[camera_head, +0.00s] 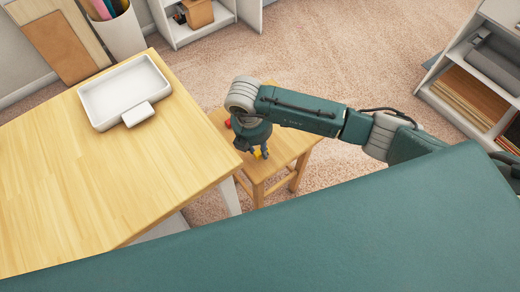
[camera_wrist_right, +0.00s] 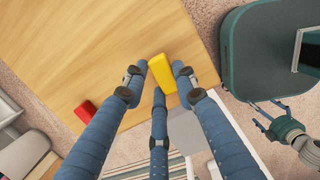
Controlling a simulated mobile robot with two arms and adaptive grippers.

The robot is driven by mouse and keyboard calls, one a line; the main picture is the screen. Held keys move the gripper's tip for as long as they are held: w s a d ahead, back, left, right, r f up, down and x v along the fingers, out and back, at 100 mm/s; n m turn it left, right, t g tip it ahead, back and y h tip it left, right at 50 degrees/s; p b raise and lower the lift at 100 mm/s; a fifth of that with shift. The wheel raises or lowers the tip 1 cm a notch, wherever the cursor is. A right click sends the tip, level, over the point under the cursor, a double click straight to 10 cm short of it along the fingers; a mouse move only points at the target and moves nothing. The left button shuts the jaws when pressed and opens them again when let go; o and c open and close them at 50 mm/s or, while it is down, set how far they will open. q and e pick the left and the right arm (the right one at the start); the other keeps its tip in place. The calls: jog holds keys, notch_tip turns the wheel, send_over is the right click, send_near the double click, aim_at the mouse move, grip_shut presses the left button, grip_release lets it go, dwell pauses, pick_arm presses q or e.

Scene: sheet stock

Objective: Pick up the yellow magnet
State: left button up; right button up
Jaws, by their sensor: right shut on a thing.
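The yellow magnet (camera_head: 257,155) is on or just above the small wooden stool (camera_head: 288,145); I cannot tell whether it touches the top. In the right wrist view it is a yellow block (camera_wrist_right: 161,74) between the blue fingers. My right gripper (camera_head: 254,152) reaches down over the stool and is shut on the yellow magnet, with fingers on both sides and one below it in the wrist view.
A red block (camera_head: 228,123) lies on the stool near the magnet, also in the wrist view (camera_wrist_right: 85,110). The wooden table (camera_head: 90,190) stands left of the stool, holding a white tray (camera_head: 88,111). Shelves stand behind and at right; carpet is clear between.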

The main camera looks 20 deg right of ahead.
notch_tip(320, 180, up, 18)
jog(key=p, duration=0.1)
jog(key=o, duration=0.6)
grip_shut()
jog(key=shift+f, duration=0.1)
